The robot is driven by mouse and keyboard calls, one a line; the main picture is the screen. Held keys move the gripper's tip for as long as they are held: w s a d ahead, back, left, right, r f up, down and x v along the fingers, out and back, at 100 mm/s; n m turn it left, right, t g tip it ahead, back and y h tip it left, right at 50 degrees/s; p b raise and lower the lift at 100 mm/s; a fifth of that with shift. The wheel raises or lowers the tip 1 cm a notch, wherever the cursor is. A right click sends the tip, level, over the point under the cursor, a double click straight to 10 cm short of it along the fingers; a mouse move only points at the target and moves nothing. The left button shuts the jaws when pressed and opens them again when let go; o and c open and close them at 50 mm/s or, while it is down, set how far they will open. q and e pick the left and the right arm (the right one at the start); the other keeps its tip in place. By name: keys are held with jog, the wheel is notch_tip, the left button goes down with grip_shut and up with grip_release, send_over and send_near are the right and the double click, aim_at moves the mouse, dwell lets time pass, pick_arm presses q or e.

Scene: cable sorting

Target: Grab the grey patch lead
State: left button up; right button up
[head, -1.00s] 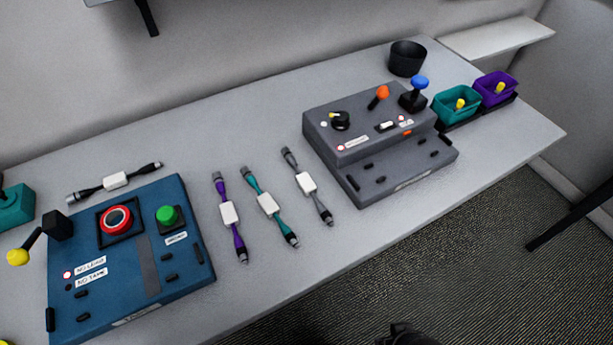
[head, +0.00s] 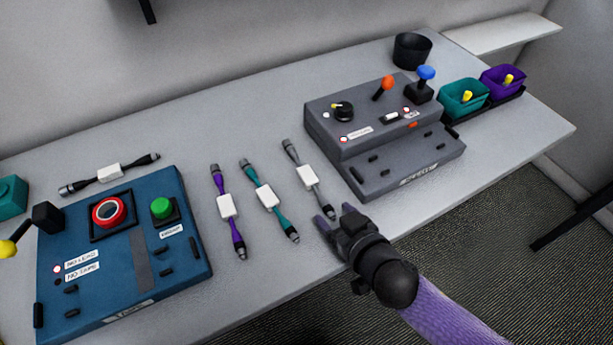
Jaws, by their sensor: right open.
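The grey patch lead (head: 308,178) lies on the table between the teal lead and the grey control box. It has a white block at its middle and dark plugs at its ends. My right gripper (head: 333,217) is open at the lead's near end, by the table's front edge. Its fingers point toward the lead's near plug, and I cannot tell whether they touch it. Nothing is seen held in it. My left gripper is not in view.
A teal lead (head: 268,198) and a purple lead (head: 227,208) lie to the left. A black lead (head: 109,173) lies behind the blue control box (head: 185,259). The grey control box (head: 385,139) stands close on the right. Teal (head: 462,101) and purple (head: 502,84) bins and a black cup (head: 411,52) stand farther right.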

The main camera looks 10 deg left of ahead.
jog(key=shift+x, duration=1.2)
grip_shut()
